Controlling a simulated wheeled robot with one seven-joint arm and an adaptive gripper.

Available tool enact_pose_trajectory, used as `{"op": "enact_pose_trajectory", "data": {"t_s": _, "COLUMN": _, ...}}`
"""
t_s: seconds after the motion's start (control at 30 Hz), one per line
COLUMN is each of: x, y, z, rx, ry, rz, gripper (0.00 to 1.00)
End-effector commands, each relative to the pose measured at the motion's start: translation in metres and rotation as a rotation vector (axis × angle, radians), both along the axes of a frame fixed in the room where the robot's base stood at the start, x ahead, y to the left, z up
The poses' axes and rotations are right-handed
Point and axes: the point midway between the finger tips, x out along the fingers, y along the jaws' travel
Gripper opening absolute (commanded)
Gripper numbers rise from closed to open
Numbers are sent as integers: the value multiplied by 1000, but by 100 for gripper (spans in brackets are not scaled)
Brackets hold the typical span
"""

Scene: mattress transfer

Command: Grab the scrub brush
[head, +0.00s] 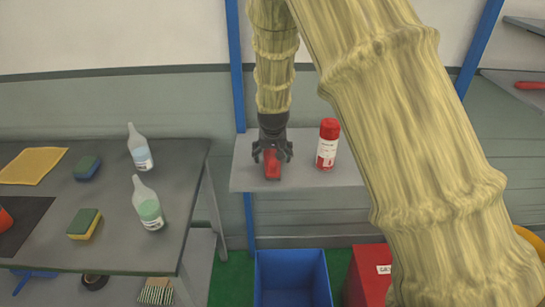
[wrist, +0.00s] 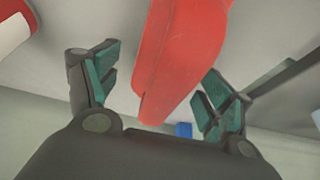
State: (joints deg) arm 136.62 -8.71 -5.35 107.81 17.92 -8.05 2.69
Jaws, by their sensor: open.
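A red object (head: 272,165), apparently the scrub brush, lies on the grey shelf (head: 245,172); I cannot make out bristles. My gripper (head: 272,154) points down over it from above. In the wrist view the brush (wrist: 180,60) runs between the two open fingers of my gripper (wrist: 158,88), its narrower end toward the palm. A gap shows between the brush and each finger. Its far end runs out of the wrist picture.
A red-capped can (head: 327,145) stands just right of my gripper on the shelf. A blue post (head: 236,60) rises at the shelf's left. The table (head: 120,190) at left holds bottles and sponges. A blue bin (head: 292,280) and a red box (head: 368,275) sit below.

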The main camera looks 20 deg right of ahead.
Motion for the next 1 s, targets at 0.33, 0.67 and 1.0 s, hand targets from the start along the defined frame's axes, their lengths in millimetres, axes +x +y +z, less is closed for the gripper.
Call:
{"op": "enact_pose_trajectory", "data": {"t_s": 0.33, "x": 4, "y": -1, "z": -10, "rx": 0, "ry": 0, "rz": -1, "gripper": 81}}
{"op": "enact_pose_trajectory", "data": {"t_s": 0.67, "x": 3, "y": -1, "z": -10, "rx": 0, "ry": 0, "rz": -1, "gripper": 41}}
{"op": "enact_pose_trajectory", "data": {"t_s": 1.0, "x": 4, "y": -1, "z": -9, "rx": 0, "ry": 0, "rz": -1, "gripper": 29}}
